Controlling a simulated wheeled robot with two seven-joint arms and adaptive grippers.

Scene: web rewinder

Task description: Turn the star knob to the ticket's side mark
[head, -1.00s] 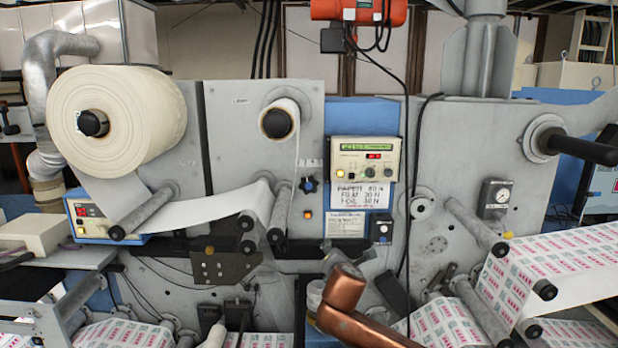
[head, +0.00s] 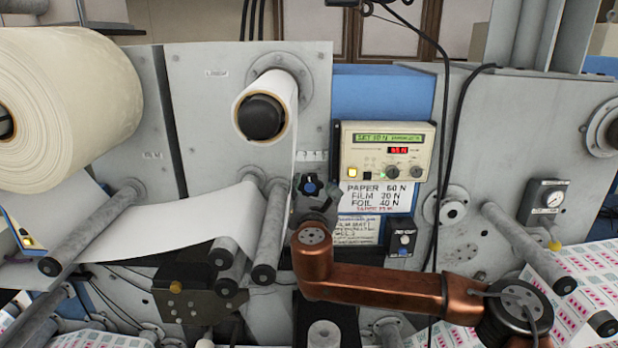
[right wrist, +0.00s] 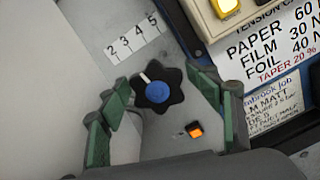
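The star knob (head: 311,187) is black with a blue cap. In the right wrist view the knob (right wrist: 158,92) has a white pointer line aimed up-left, towards the low end of a number strip (right wrist: 133,37) showing 2 to 5. My right gripper (right wrist: 172,100) is open, with one green-padded finger on each side of the knob and gaps visible. In the head view my right gripper (head: 313,205) is at the knob, partly hidden by its arm. A handwritten ticket (right wrist: 274,112) is at the right, only partly readable; its side mark cannot be read. My left gripper is not in view.
A tension control panel (head: 388,150) and a card (head: 378,196) listing paper, film and foil sit right of the knob. A small orange-lit button (right wrist: 195,130) is just below it. A paper roll (head: 262,117) and rollers (head: 268,235) stand close on the left.

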